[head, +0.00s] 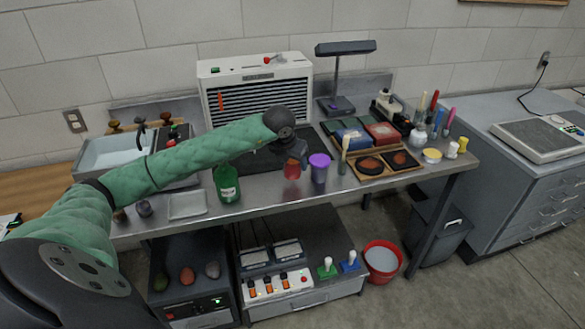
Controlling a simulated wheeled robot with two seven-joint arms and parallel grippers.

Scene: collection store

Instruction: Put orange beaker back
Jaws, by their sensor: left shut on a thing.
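The orange beaker (291,170), reddish-orange in this light, is at the front middle of the metal workbench (268,205). My left arm reaches in from the left, and my left gripper (293,157) points down at it from above. The gripper is shut on the beaker and hides its upper part. I cannot tell whether the beaker's base touches the bench. A purple beaker (319,170) stands upright just to its right. My right gripper is out of view.
A green bottle (227,185) stands to the left, near a shallow white tray (187,205). A dark mat (250,162) lies behind. A vented white cabinet (255,72) and a desk lamp (345,48) stand at the back. A wooden tray (372,173) sits right.

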